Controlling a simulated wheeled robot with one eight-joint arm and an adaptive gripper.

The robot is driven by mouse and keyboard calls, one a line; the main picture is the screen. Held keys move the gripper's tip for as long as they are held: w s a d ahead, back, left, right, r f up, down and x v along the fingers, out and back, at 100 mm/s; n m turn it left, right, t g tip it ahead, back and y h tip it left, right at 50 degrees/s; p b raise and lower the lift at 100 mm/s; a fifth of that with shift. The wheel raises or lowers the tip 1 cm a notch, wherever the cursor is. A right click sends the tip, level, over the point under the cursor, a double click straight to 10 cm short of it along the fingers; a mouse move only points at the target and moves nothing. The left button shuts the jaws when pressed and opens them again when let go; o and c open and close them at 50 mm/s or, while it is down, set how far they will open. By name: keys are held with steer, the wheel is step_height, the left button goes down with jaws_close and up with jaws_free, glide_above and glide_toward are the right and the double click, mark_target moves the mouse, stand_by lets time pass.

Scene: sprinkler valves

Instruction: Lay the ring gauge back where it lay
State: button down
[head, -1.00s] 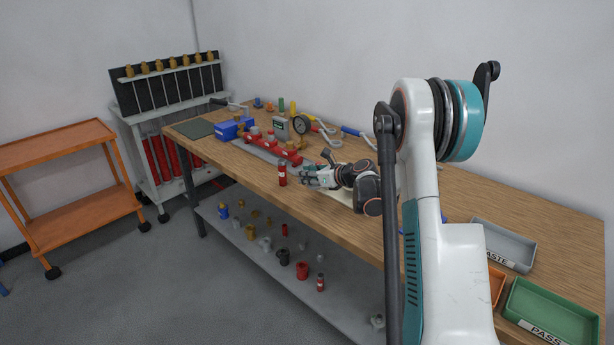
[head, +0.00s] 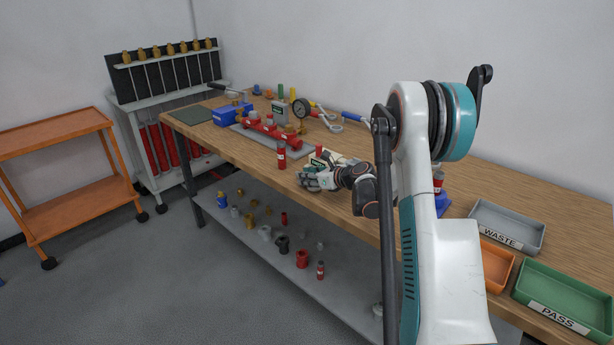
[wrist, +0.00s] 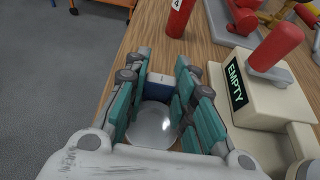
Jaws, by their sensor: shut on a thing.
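My gripper (wrist: 160,78) is shut on a small blue and pale piece (wrist: 160,88) between its fingers in the wrist view. I take it for the ring gauge; the fingers cover most of it and no ring outline shows. A shiny grey rounded surface shows between the finger bases; I cannot tell if it belongs to the piece. In the head view my gripper (head: 310,181) is near the bench's front edge, just right of and nearer than a red cylinder (head: 281,157). The held piece cannot be made out there. The spot where it lay is not marked visibly.
The red cylinder (wrist: 180,16) stands ahead of my fingers. A pale stand with a red plug and an EMPTY sign (wrist: 236,83) is close on the right. A red manifold (head: 270,133) lies farther back. WASTE (head: 500,238) and PASS (head: 556,316) trays are right.

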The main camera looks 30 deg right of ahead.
steer(key=shift+f, duration=0.25)
stand_by(0.4)
steer(key=c, duration=1.3)
jaws_free()
steer(key=v, duration=1.2)
